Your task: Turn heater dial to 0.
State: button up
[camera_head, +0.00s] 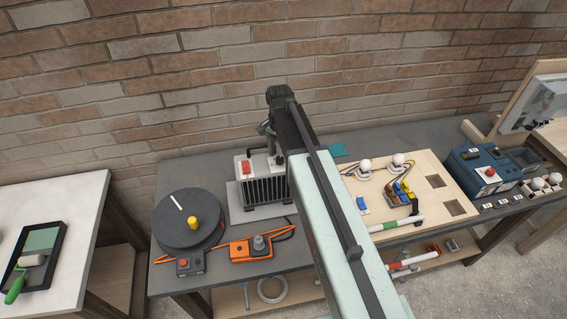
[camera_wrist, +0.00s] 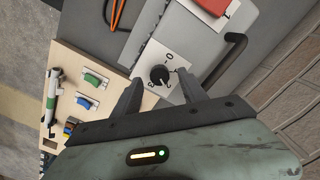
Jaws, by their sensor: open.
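The heater (camera_head: 265,192) is a grey finned box on the dark workbench, with a red switch (camera_head: 245,167) on top. In the wrist view its dial (camera_wrist: 160,75) is a round black knob on a white plate marked with numerals. The 0 shows on the far side of the knob, and other numerals are on the near side. Which numeral the knob points to is too small to tell. My gripper (camera_wrist: 160,86) is open, its two dark fingers on either side of the knob, with visible gaps. Contact cannot be told. In the head view my arm partly covers the heater.
A wooden board (camera_head: 425,175) with lamps and switches and a blue device (camera_head: 480,170) stand right. A brick wall rises behind. A dark handle (camera_wrist: 228,60) shows beside the dial plate.

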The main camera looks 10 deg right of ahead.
jog(key=shift+f+b, duration=0.3)
jog(key=shift+f, duration=0.55)
jog(key=shift+r, duration=0.1)
grip_shut()
jog(key=shift+d, duration=0.45)
jog(key=shift+a, duration=0.45)
